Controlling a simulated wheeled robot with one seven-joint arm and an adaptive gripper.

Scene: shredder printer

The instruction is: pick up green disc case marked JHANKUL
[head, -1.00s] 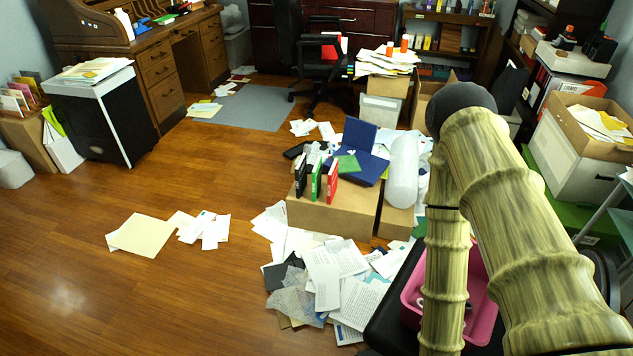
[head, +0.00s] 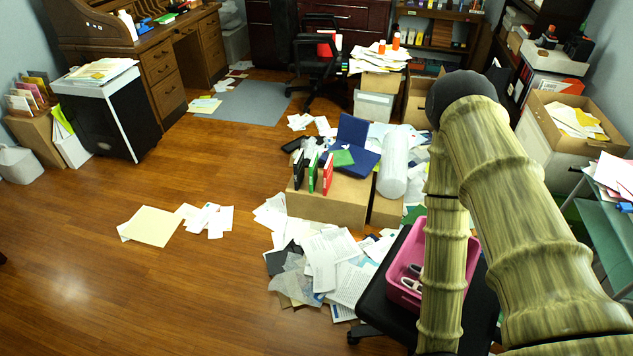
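A green disc case (head: 312,175) stands upright on a cardboard box (head: 330,205) in the middle of the head view. It is between a black case (head: 299,170) on its left and a red case (head: 328,174) on its right. The lettering on the cases is too small to read. My arm shows large at the right, but my gripper is not in view.
Papers (head: 320,262) and plastic wrap lie on the floor before the box. A pink bin (head: 402,268) sits on a black seat at the right, partly behind my arm. A blue binder (head: 352,145) lies behind the cases. The wooden floor at left is mostly clear.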

